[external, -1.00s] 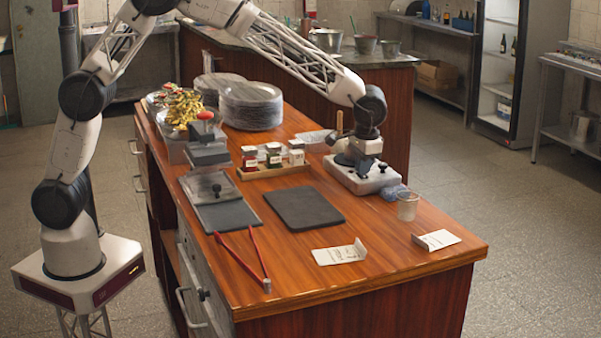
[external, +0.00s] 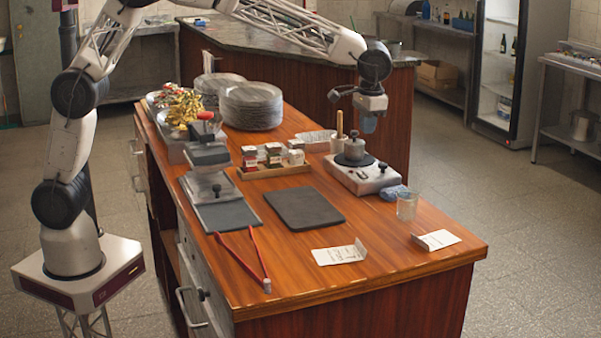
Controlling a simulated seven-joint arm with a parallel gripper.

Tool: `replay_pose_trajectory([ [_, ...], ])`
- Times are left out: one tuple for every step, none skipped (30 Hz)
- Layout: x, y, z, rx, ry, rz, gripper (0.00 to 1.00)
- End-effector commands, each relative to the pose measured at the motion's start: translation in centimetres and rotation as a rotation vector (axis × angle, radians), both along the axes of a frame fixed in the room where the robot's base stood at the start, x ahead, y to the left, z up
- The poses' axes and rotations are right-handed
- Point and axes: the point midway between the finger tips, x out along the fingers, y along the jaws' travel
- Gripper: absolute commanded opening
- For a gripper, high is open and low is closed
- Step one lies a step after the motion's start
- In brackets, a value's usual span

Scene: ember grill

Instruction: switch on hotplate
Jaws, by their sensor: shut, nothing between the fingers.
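The hotplate (external: 372,183) is a pale, low box with a dark round plate and a dark knob on top. It stands at the right back of the wooden counter. Small dark parts show on its top and front edge, but they are too small to read as on or off. My gripper (external: 369,123) hangs above and slightly right of the hotplate, clear of it. Its fingers point down and are shut with nothing held.
A jar tray (external: 275,172), dark board (external: 304,208), red tongs (external: 243,262) and folded cards (external: 339,254) lie nearby.

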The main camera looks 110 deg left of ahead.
Motion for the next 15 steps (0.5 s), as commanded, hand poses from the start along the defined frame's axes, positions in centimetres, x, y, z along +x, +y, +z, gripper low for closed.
replay_pose_trajectory([
  [0.1,0.0,0.5,0.001,-0.001,0.000,0.00],
  [0.1,-0.1,0.7,0.001,-0.001,0.000,0.00],
  [0.1,-0.1,0.9,0.000,0.000,0.000,0.00],
  [0.1,-0.1,1.1,0.000,0.000,0.000,0.00],
  [0.1,-0.1,1.2,0.000,0.000,0.000,0.00],
  [0.1,-0.1,1.3,0.000,0.000,0.000,0.00],
  [0.1,-0.1,1.4,-0.001,0.001,0.000,0.00],
  [0.1,-0.1,1.4,-0.001,0.001,0.000,0.00],
  [0.1,-0.1,1.5,-0.001,0.001,0.000,0.00],
  [0.1,-0.1,1.5,-0.001,0.001,0.000,0.00],
  [0.1,-0.1,1.5,-0.001,0.001,0.000,0.00],
  [0.1,-0.1,1.5,-0.001,0.001,0.000,0.00],
  [0.1,-0.1,1.5,-0.001,0.001,0.000,0.00],
  [0.1,-0.1,1.5,0.000,0.000,0.000,0.00],
  [0.1,-0.1,1.5,0.000,0.000,0.000,0.00],
])
